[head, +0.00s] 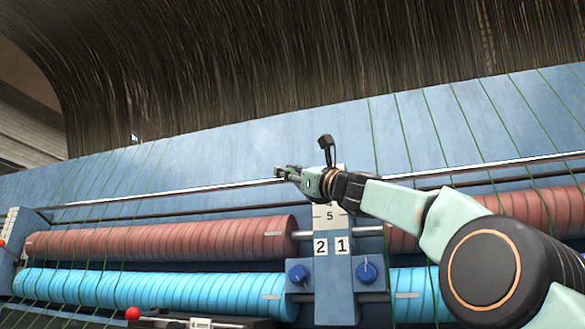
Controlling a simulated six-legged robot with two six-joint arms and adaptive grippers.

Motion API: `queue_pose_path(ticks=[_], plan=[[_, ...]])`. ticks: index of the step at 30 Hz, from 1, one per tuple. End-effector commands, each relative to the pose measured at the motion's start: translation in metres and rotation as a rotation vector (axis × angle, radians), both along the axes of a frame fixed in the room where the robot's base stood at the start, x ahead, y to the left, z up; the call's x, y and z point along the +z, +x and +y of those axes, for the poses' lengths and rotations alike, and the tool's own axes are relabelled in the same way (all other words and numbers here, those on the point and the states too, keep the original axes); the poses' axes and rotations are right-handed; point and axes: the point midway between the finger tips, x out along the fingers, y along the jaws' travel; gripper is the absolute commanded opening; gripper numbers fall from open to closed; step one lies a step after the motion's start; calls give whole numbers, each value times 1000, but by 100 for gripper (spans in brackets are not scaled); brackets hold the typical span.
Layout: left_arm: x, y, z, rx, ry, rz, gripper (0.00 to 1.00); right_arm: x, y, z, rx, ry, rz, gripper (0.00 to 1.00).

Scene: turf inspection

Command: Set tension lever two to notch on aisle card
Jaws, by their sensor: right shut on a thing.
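My right gripper (286,172) reaches in from the right, at the top of the blue post between the rollers. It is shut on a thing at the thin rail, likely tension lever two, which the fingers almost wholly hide. A pale scale plate (330,216) with tick marks and the number 5 shows just below my gripper, partly covered by it. White labels 2 (321,247) and 1 (343,246) sit under it. No aisle card can be made out. My left gripper is not in view.
Red yarn rollers (160,240) and blue yarn rollers (150,289) run either side of the post. Two blue knobs (367,271) sit low on it. A red ball (133,313) on a dark part shows at bottom left. Green strands cross the blue panel; dark fibres hang behind.

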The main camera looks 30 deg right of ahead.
Motion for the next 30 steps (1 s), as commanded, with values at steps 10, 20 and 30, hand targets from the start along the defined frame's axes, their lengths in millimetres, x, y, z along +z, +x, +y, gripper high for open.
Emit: queue_pose_path(ticks=[10,20,30], plan=[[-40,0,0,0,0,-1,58,-37,6,-5,-5,-105,-96,0],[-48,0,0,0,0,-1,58,-44,3,-6,-8,-152,-140,0],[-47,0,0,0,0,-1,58,-42,0,-6,-8,-150,-141,38]])
